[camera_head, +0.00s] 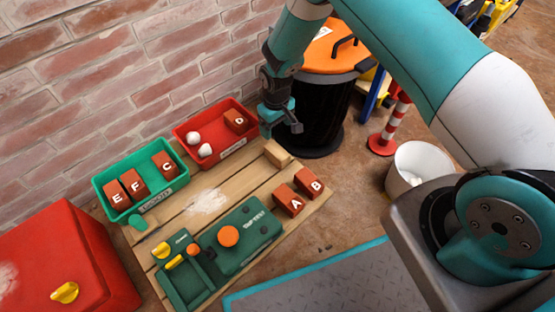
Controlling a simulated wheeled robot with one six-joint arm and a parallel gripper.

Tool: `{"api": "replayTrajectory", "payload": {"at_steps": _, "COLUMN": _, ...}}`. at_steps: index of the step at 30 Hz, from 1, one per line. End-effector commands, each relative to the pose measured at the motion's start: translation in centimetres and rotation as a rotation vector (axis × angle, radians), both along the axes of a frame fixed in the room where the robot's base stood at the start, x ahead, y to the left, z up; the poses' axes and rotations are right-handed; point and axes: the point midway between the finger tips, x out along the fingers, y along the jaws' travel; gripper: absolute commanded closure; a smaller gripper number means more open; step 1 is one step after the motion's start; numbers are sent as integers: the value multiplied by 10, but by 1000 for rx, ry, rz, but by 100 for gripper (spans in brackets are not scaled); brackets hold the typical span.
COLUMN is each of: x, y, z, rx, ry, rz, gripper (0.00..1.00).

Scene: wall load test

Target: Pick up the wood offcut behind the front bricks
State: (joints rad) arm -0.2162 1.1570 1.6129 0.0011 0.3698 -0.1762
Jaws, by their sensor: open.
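The wood offcut (278,153) is a pale block lying on the wooden board, just behind the two front bricks. Brick A (289,199) and brick B (308,182) stand side by side near the board's right edge. My gripper (283,124) is open and empty. It is above and behind the offcut in the picture, apart from it, near the right end of the red tray. The view does not show the offcut's far side clearly.
A green tray (181,184) holds bricks E, F and C. A red tray (222,153) holds brick D and white lumps. A green device (258,250) sits on the board (208,207). A black bin (322,112), striped post (393,125) and white bucket (402,193) stand right.

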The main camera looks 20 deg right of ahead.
Motion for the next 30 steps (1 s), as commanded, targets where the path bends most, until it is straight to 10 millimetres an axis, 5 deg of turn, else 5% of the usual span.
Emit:
{"api": "replayTrajectory", "payload": {"at_steps": 1, "x": -1, "y": 0, "z": -21, "rx": 0, "ry": 3, "rz": 0, "gripper": 22}}
{"api": "replayTrajectory", "payload": {"at_steps": 9, "x": -1, "y": 0, "z": -79, "rx": 0, "ry": 2, "rz": 0, "gripper": 22}}
{"api": "replayTrajectory", "payload": {"at_steps": 20, "x": 0, "y": 0, "z": -103, "rx": 1, "ry": 1, "rz": 1, "gripper": 22}}
{"api": "replayTrajectory", "payload": {"at_steps": 30, "x": 0, "y": -1, "z": -147, "rx": 0, "ry": 2, "rz": 1, "gripper": 22}}
